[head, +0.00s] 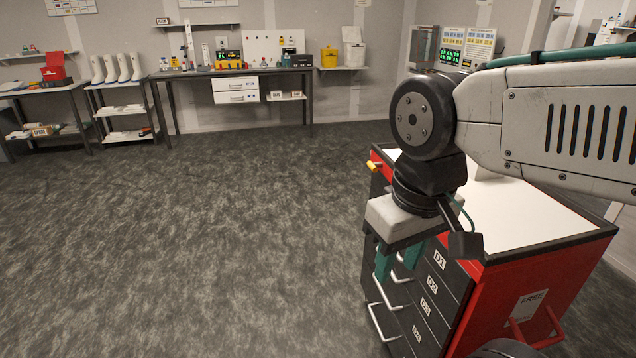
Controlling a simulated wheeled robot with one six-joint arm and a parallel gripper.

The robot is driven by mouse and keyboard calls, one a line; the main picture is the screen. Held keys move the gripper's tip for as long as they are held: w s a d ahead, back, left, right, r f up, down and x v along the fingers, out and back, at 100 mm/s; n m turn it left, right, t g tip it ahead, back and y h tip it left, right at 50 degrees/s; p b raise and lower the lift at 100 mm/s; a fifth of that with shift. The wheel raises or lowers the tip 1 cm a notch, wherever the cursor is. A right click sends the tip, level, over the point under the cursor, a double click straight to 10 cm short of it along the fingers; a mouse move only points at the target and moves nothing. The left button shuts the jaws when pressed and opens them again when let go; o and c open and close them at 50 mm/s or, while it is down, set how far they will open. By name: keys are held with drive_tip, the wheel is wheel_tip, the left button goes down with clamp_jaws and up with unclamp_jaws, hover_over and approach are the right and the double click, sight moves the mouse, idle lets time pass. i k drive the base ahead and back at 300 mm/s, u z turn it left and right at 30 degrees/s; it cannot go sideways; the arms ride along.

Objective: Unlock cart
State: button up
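The cart (545,276) is red with a white top and dark drawers labelled D1 to D4 with pale bar handles. It stands at the right. A label reading FREE (530,300) is on its red side panel, with smaller text below too small to read. A red bar or lever (537,330) sticks out under the label. A yellow knob (374,166) sits at the cart's far left corner. My gripper (398,262) points down in front of the upper drawers. Its two green fingers are apart, with nothing seen between them. The arm hides part of the cart top.
A dark wheel or round part (505,349) shows at the bottom edge by the cart. The grey floor (200,240) to the left is clear. Along the back wall stand a bench (190,72) with white drawers and shelves with white boots (116,68).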

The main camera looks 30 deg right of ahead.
sight(374, 166)
drive_tip(key=u, duration=0.55)
drive_tip(key=k, duration=0.75)
drive_tip(key=u, duration=0.6)
drive_tip(key=i, duration=1.5)
drive_tip(key=z, duration=0.95)
drive_tip(key=i, duration=0.9)
drive_tip(key=z, duration=1.45)
drive_tip(key=i, duration=0.5)
drive_tip(key=z, duration=0.4)
